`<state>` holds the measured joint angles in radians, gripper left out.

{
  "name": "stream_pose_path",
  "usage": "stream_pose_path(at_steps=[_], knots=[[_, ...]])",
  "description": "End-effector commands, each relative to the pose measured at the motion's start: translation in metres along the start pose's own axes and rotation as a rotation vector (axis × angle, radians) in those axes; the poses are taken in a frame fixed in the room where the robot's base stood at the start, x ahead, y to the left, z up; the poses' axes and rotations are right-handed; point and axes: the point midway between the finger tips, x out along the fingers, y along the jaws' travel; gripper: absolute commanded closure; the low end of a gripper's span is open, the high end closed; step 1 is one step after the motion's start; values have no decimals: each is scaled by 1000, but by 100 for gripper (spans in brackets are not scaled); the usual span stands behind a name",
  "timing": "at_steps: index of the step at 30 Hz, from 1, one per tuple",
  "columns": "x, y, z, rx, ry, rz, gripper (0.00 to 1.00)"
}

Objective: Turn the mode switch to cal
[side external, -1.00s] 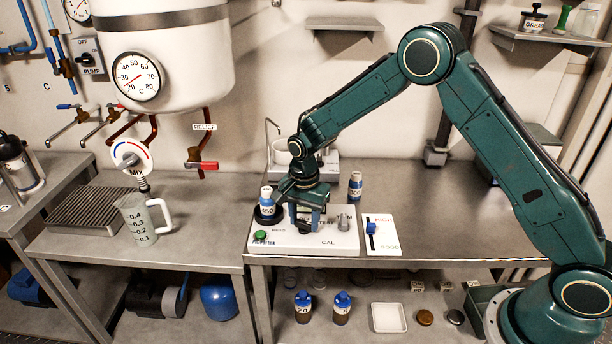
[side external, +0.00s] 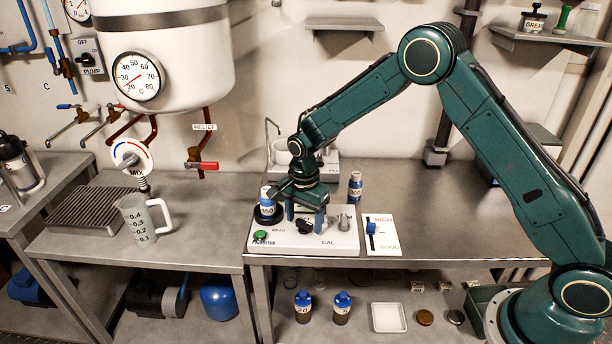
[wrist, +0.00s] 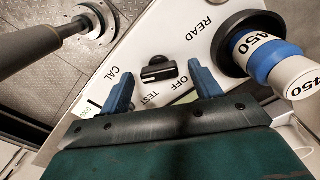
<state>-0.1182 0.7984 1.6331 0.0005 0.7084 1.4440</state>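The mode switch is a black knob (wrist: 158,70) on a white instrument panel (side external: 335,243). The labels CAL, TEST, OFF and READ surround it in the wrist view. The knob's grip bar lies roughly crosswise in that view, with a pale mark near its right end; I cannot tell for certain which label it points to. My gripper (side external: 305,217) is open above the panel. In the wrist view its two blue fingers stand on either side of the knob, apart from it. The knob also shows below the fingers in the side view (side external: 305,227).
A blue-and-white bottle marked 450 (wrist: 272,58) stands in a black holder close to the right finger. A green button (side external: 261,236) and a metal fitting (side external: 344,222) are on the panel. A HIGH/GOOD card (side external: 383,240) lies to its right. The bench farther right is clear.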

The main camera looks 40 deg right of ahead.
Motion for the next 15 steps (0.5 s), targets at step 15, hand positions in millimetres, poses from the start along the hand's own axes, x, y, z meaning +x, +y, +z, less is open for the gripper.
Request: stream_pose_path(at_steps=[15], knots=[[-17, 0, 0, -2, 0, -1, 36]])
